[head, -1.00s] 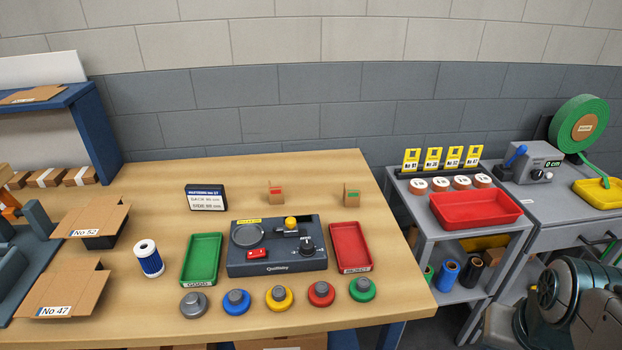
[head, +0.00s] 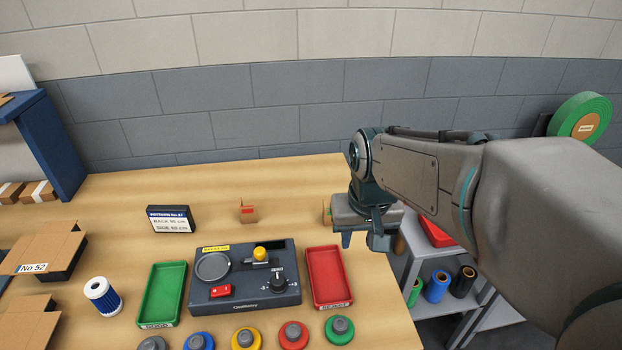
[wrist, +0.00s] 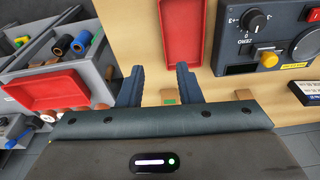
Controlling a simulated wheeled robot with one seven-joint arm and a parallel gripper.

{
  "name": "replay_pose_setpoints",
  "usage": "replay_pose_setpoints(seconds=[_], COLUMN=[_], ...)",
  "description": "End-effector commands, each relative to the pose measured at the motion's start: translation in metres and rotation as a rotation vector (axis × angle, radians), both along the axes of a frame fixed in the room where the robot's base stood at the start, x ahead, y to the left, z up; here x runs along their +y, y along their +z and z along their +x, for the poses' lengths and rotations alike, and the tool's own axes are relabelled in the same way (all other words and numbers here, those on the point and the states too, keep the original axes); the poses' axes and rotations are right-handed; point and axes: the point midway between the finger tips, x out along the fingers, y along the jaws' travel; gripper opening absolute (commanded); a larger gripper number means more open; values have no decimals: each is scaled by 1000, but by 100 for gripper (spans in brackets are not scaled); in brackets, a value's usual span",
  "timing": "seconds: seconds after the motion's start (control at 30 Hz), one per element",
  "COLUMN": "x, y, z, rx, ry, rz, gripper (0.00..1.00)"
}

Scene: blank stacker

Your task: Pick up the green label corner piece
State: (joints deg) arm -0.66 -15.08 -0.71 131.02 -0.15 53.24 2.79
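The green label corner piece is a small brown cardboard corner with a green label, standing near the back right of the wooden table. In the head view only its left part (head: 326,212) shows, because my gripper (head: 362,240) covers the rest. In the wrist view the corner piece (wrist: 169,98) shows between my two fingers, nearer their bases than their tips. My gripper (wrist: 159,70) is open and empty, with its fingers pointing down above the table. The height gap to the piece is hard to judge.
A similar corner piece with a red label (head: 248,213) stands to the left. The red tray (head: 326,276), the grey device (head: 246,292) and the green tray (head: 162,293) lie nearer the front. A grey shelf cart (head: 422,270) stands beyond the table's right edge.

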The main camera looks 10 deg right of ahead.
Motion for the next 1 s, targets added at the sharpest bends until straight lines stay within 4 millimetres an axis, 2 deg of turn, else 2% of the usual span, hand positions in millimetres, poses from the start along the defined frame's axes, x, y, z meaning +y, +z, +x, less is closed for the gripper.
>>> replay_pose_setpoints(seconds=[0.03,0.2,0.33,0.5,0.6,0.73,0.87,1.0], x=[3,10,11,13,14,15,15,15], y=[12,26,27,17,9,1,-7,-30], z=[20,83,129,181,202,219,225,225], rx=[19,69,107,150,169,183,191,195], ry=[3,-2,-13,-28,-35,-40,-41,-42], rz=[1,6,7,6,5,3,3,3], gripper=[32,32,32,32,32,32,32,32])
